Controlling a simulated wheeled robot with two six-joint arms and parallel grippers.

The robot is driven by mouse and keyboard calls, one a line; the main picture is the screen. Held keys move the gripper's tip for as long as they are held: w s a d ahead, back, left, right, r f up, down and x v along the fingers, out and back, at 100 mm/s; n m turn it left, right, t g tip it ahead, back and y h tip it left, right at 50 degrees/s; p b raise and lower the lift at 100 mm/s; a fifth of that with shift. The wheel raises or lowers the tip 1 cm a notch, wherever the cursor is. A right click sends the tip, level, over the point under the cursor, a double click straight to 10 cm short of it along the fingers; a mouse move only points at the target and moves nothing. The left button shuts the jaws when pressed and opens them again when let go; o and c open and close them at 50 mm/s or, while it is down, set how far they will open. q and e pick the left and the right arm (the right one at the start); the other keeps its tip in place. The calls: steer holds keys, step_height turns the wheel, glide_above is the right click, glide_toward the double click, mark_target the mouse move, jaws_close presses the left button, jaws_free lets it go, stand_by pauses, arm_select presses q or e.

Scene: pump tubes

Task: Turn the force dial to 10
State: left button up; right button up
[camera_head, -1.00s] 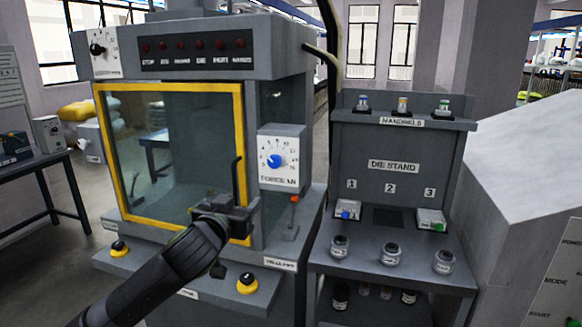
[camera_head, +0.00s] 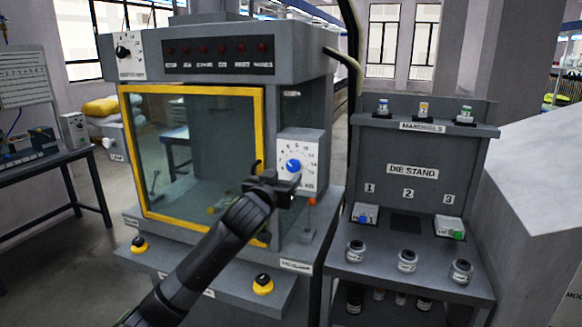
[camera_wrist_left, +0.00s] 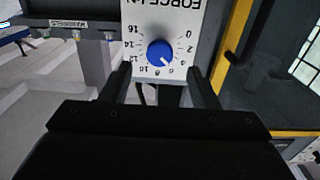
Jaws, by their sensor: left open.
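The force dial is a blue round knob (camera_head: 293,166) on a white scale panel on the machine's right front. In the left wrist view the knob (camera_wrist_left: 160,53) appears upside down, with numbers from 0 to 16 around it. Its pale pointer mark seems to point near 6. My left gripper (camera_head: 281,182) is just below and in front of the knob in the head view, hiding the panel's lower left part. In the wrist view its two fingers (camera_wrist_left: 160,85) are spread and empty, one on each side of the panel's near edge, apart from the knob. My right gripper is not in view.
The machine's glass door in a yellow frame (camera_head: 260,120) is left of the panel. A red-tipped lever (camera_head: 311,202) sits below the panel. The die stand (camera_head: 412,172) with mandrels and jars stands to the right. Open air lies in front of the panel.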

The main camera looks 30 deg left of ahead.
mark_target(292, 167)
arm_select(q)
steer(key=shift+p+x, duration=0.55)
steer(key=shift+x, duration=2.65)
steer(key=shift+d, duration=0.1)
steer(key=shift+c, duration=0.3)
steer(key=c, duration=0.9)
